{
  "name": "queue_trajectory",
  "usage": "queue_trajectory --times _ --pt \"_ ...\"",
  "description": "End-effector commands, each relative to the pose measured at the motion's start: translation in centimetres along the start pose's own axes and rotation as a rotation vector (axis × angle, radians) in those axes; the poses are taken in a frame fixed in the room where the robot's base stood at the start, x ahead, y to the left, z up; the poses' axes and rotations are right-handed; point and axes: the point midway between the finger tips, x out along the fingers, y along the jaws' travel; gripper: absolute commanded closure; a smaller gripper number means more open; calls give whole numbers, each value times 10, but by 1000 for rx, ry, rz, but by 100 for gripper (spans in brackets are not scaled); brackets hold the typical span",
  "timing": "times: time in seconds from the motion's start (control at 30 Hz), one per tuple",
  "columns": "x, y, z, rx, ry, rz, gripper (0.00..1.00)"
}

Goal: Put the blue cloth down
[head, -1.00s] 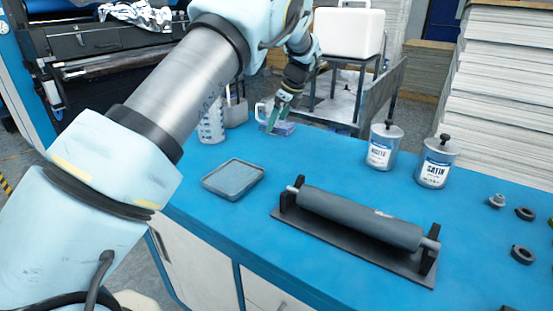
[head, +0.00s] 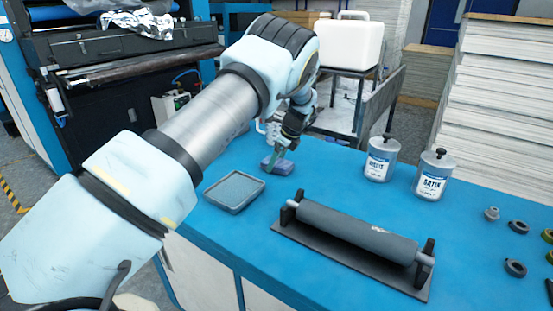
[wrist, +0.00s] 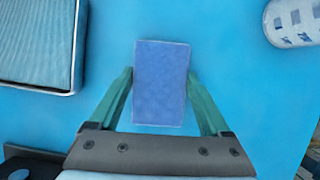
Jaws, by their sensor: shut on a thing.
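The blue cloth (head: 282,169) is a small folded block above or on the blue counter, just right of the grey tray. My gripper (head: 277,157) has its green fingers on either side of it and is shut on it. In the wrist view the cloth (wrist: 161,85) sits between the two fingers as an upright rectangle, with plain blue counter around it. I cannot tell whether its underside touches the counter.
A shallow grey tray (head: 233,191) lies left of the cloth. A dark roller (head: 355,232) on a stand lies nearer, to the right. Two labelled tins (head: 381,158) (head: 433,175) stand farther right. The patterned container (wrist: 293,22) shows in the wrist view.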

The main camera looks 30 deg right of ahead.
Motion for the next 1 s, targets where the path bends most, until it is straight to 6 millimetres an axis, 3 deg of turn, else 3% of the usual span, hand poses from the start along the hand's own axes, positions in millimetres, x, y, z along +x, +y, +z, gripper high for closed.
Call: queue_trajectory --times 0.67,0.7,0.83,1.0 --pt "13 0 -5 1 0 0 89" --pt "13 0 -6 1 1 1 14" --pt "14 1 -6 1 1 3 0" --pt "16 3 -7 2 2 8 0"
